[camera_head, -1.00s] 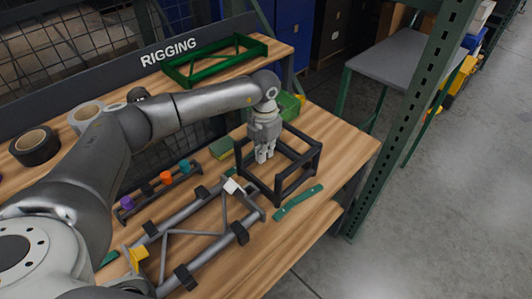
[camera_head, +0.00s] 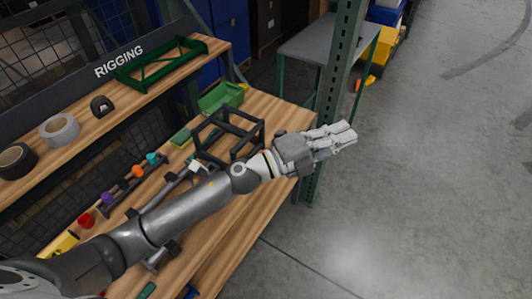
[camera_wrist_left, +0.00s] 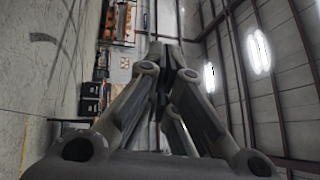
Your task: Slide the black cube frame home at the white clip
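The black cube frame (camera_head: 236,130) stands on the wooden bench near its right end. The white clip (camera_head: 196,166) shows just left of the cube frame's near-left side, partly hidden by my left arm. I cannot tell whether they touch. My left gripper (camera_head: 350,134) is past the bench's right edge, right of the cube frame and apart from it, pointing right over the floor. Its fingers are close together and hold nothing; in the left wrist view the fingers (camera_wrist_left: 165,55) converge too. My right gripper is not in view.
My left forearm crosses the bench and hides much of the grey tube rig (camera_head: 171,190). A green bin (camera_head: 222,98) sits behind the cube frame. A green rack post (camera_head: 335,90) rises behind my gripper. The floor (camera_head: 430,200) at the right is clear.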

